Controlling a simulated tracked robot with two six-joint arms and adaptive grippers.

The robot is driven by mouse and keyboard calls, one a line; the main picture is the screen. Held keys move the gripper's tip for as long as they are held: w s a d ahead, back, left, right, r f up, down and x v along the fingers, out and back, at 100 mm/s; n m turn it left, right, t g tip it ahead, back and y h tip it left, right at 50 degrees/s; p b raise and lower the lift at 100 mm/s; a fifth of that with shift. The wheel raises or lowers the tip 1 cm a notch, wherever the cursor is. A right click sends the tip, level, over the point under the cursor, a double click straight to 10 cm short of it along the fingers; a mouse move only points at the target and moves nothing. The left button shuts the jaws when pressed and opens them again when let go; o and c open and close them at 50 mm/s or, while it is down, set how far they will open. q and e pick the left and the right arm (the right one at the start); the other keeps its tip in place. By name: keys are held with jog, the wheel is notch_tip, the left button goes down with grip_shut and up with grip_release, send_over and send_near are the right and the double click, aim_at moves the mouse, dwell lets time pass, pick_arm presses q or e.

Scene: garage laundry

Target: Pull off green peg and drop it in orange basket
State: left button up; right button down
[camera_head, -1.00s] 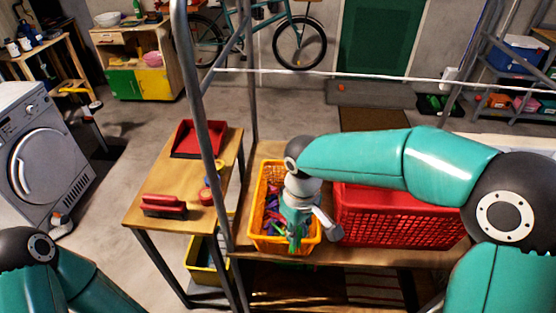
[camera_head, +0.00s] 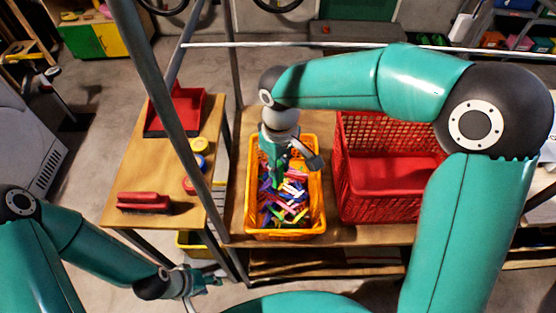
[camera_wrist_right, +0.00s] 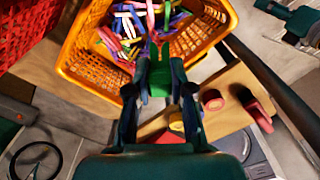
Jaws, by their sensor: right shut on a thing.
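The orange basket (camera_head: 285,236) stands on the wooden bench and holds several coloured pegs (camera_head: 285,205). It also shows at the top of the right wrist view (camera_wrist_right: 90,72). My right gripper (camera_head: 279,178) points down over the back part of the basket. In the right wrist view its fingers (camera_wrist_right: 156,85) are shut on a green peg (camera_wrist_right: 160,78), near the basket's rim. The head view does not clearly separate this peg from the gripper and the pegs below. My left gripper (camera_head: 207,283) is low at the left, away from the basket; its jaws are too small to read.
A red basket (camera_head: 385,205) stands right of the orange one. The side table at left carries a red dustpan (camera_head: 178,108), a red brush (camera_head: 143,202) and small round tubs (camera_head: 198,162). A metal post (camera_head: 170,120) rises between table and bench. A white line (camera_head: 330,44) crosses behind.

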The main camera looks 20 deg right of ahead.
jog(key=shift+s+f+b, duration=0.1)
jog(key=shift+f+b, duration=4.7)
jog(key=shift+f, duration=1.65)
jog(key=c, duration=0.9)
grip_release()
jog(key=shift+c, duration=0.2)
jog(key=shift+r, duration=0.15)
notch_tip(320, 180, up, 11)
jog(key=shift+r, duration=0.1)
jog(key=shift+d+r, duration=0.1)
jog(key=shift+r, duration=0.15)
